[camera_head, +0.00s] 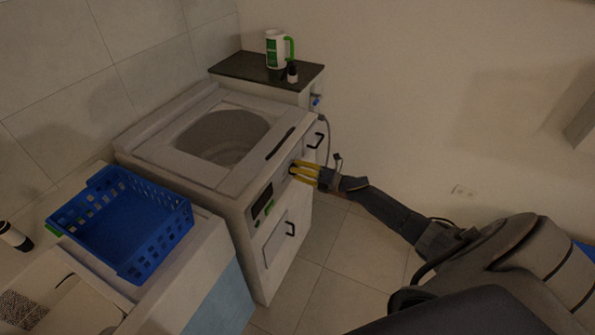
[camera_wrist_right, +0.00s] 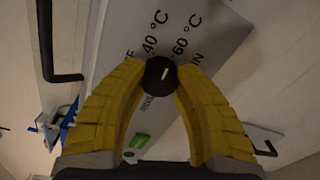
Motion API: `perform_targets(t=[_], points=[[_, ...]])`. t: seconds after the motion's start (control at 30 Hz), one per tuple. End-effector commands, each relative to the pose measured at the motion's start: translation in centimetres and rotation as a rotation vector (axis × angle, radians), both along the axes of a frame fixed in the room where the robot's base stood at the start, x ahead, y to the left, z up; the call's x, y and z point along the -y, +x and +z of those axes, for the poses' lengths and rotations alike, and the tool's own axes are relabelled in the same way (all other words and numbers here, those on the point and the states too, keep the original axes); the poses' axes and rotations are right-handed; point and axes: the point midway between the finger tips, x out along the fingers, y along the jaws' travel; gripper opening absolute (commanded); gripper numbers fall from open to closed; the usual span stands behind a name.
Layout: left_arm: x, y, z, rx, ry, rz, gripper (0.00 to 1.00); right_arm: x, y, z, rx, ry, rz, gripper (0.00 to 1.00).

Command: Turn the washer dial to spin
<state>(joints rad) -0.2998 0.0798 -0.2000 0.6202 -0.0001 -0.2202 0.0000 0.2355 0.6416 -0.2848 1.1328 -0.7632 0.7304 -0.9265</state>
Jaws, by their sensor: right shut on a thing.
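The white washer (camera_head: 243,195) stands in the middle of the head view, with its control panel on the front face. The dial (camera_wrist_right: 160,76) is a small black round knob with a white pointer line, seen in the right wrist view. The line points up and slightly right in that picture, roughly between the 40 °C and 60 °C labels. A partly covered label ending in "IN" is to its right. My right gripper (camera_wrist_right: 160,72) has its yellow fingertips closed on both sides of the dial. In the head view the right gripper (camera_head: 296,169) reaches the panel and hides the dial. My left gripper is not in view.
A green button (camera_wrist_right: 140,140) sits below the dial in the wrist view. A blue basket (camera_head: 120,222) stands on the counter left of the washer. The floor right of the washer is clear.

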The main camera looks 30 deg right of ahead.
Motion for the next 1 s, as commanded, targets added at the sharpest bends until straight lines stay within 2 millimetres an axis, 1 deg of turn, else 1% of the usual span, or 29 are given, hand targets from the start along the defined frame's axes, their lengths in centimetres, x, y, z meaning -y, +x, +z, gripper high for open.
perform_targets(t=[0.03, 0.7, 1.0], points=[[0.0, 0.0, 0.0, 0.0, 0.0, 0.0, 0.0, 0.12, 0.24, 0.41, -0.016, 0.036, -0.002, 0.01], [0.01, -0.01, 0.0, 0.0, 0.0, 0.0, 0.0, 0.31, 0.38, 0.36, -0.349, 0.576, -0.002, 0.01], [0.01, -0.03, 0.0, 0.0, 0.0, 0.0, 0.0, 0.34, 0.38, 0.27, -0.481, 0.792, -0.002, 0.01]])
